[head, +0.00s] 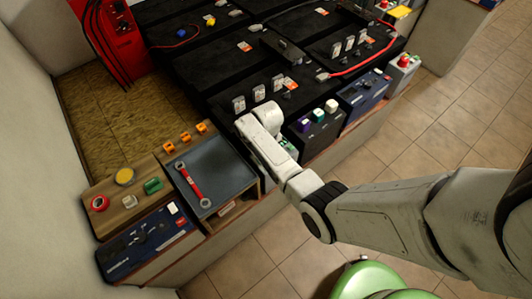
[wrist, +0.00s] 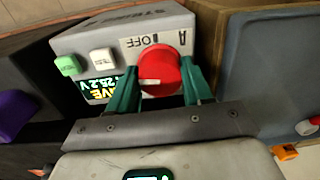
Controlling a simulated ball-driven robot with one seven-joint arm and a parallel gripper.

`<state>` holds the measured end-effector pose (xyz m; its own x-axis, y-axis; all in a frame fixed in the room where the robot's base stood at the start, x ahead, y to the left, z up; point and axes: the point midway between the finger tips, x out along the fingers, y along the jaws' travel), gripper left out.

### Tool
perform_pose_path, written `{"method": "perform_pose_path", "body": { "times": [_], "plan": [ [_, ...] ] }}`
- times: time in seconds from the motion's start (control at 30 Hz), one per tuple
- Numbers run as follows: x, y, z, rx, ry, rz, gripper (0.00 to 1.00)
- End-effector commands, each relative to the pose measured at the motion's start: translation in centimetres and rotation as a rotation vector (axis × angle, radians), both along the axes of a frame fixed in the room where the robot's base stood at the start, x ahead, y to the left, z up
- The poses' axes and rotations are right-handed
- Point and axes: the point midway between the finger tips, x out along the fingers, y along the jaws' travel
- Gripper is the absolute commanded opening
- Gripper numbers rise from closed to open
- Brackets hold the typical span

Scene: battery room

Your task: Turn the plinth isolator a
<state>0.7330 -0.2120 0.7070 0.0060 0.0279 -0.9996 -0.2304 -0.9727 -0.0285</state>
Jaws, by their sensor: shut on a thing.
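The isolator is a grey box (wrist: 100,42) with a red round knob (wrist: 158,66) in the wrist view. Its face carries the marks "OFF" and "A", a green button (wrist: 67,65), a white button (wrist: 103,59) and a lit display (wrist: 101,90). My gripper (wrist: 159,74) has its green fingers on both sides of the knob and is shut on it. The fingers hide part of the face, and I cannot tell where the knob points. In the head view my arm's white end covers most of the isolator.
A unit with purple, green and white buttons (head: 318,125) stands close to the isolator on one side. A dark tray (head: 228,165) with a red wrench (head: 192,185) lies on the other. Another grey box with a red knob (head: 402,65) stands further right. Tiled floor (head: 430,150) is free at the front.

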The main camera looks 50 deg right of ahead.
Motion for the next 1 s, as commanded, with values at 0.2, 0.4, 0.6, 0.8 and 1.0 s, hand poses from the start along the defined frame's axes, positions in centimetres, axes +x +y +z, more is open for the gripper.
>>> {"method": "perform_pose_path", "body": {
  "times": [0.2, 0.4, 0.6, 0.8, 1.0],
  "plan": [
    [0.08, -0.04, 0.07, -0.001, -0.003, 0.103, 0.19],
    [0.10, -0.04, 0.05, -0.001, -0.003, 0.151, 0.19],
    [0.12, -0.03, 0.04, -0.001, -0.003, 0.165, 0.19],
    [0.13, -0.02, 0.05, -0.001, -0.004, 0.166, 0.19],
    [0.12, -0.01, 0.05, -0.001, -0.003, 0.165, 0.60]
  ]
}}
